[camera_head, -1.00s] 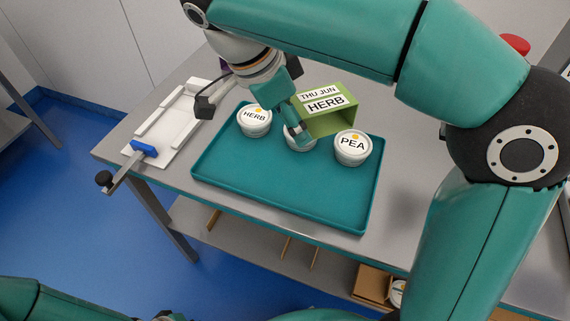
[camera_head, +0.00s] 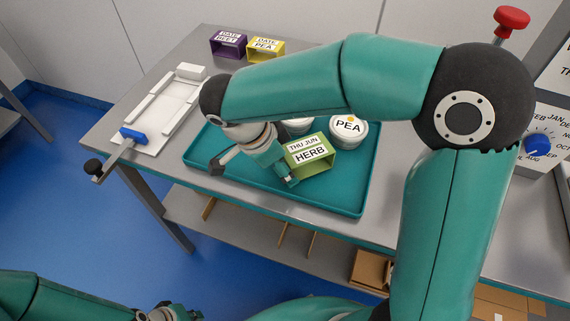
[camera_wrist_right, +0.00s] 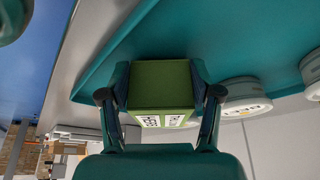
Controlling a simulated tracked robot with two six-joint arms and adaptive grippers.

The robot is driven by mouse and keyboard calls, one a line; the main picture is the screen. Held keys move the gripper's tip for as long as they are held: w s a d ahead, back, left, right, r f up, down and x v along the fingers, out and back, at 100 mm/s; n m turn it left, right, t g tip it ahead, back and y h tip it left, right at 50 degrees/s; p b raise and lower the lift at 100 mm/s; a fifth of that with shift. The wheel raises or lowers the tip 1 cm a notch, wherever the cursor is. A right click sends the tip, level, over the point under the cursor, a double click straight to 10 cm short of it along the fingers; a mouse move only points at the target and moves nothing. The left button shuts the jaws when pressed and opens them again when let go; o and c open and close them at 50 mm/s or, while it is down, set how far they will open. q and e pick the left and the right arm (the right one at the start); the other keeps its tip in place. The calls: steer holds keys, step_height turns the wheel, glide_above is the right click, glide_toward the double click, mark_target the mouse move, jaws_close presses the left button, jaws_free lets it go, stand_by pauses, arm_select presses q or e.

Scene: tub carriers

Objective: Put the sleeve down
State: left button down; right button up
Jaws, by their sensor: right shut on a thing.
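The green sleeve (camera_head: 312,158), labelled THU JUN HERB, is at the middle of the teal tray (camera_head: 330,206), in front of the tubs. My right gripper (camera_wrist_right: 158,88) is shut on it, one finger along each side. I cannot tell whether the sleeve touches the tray. The PEA tub (camera_head: 347,131) stands behind the sleeve on the tray. A second white tub (camera_head: 298,126) is partly hidden by my right arm. Two tubs show at the right in the wrist view. My left gripper (camera_head: 168,313) is low at the bottom edge, its fingers too unclear to read.
A purple sleeve (camera_head: 229,45) and a yellow sleeve (camera_head: 265,49) stand at the back of the table. A white fixture (camera_head: 165,112) with a blue clamp (camera_head: 132,135) is left of the tray. A blue dial (camera_head: 537,145) is at the right. The tray's front right is clear.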

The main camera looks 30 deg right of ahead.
steer(key=shift+f, duration=0.25)
steer(key=o, duration=0.7)
steer(key=shift+c, duration=0.2)
steer(key=p+v, duration=0.1)
steer(key=v, duration=1.1)
